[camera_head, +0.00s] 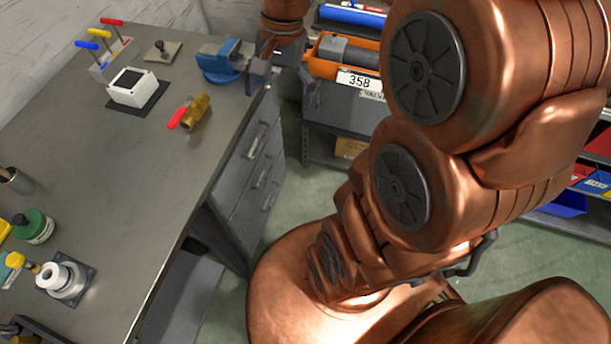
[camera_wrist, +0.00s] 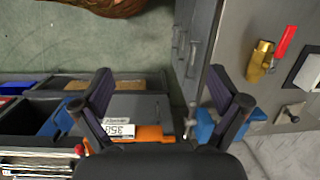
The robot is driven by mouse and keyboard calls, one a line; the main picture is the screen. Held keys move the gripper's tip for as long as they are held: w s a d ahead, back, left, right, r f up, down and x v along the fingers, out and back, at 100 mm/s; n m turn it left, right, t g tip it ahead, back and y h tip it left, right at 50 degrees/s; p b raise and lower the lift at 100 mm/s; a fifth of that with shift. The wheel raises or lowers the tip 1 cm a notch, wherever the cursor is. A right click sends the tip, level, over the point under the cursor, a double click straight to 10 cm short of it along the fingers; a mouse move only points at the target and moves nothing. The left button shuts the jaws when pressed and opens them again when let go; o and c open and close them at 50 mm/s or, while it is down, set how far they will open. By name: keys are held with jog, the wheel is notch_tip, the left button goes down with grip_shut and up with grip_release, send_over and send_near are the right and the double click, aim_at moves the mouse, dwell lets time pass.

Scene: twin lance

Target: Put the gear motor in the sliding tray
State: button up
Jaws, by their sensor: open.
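A grey cylindrical body (camera_head: 349,51), which looks like the gear motor, lies in an orange tray (camera_head: 316,70) labelled 358 on the shelf unit beside the workbench. I cannot tell for certain that this is the sliding tray. The orange tray also shows in the wrist view (camera_wrist: 152,134), partly hidden by my gripper. My gripper (camera_wrist: 160,74) is open, with its two dark fingers wide apart and nothing between them. It is above the gap between the bench and the shelf unit, with the label behind the left finger.
The vise is close by the right finger in the wrist view. Green floor lies between bench and shelves.

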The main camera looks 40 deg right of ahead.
jog(key=s+a+f+n+h, duration=0.1)
jog(key=s+a+f+n, duration=0.1)
jog(key=s+n, duration=0.3)
jog(key=s+a+f+n+g+h, duration=0.1)
jog(key=s+n, duration=0.4)
jog(key=s, duration=0.5)
jog(key=a+f, duration=0.1)
jog(key=a, duration=0.1)
jog(key=shift+s+a, duration=0.35)
jog(key=shift+f, duration=0.1)
jog(key=shift+c, duration=0.5)
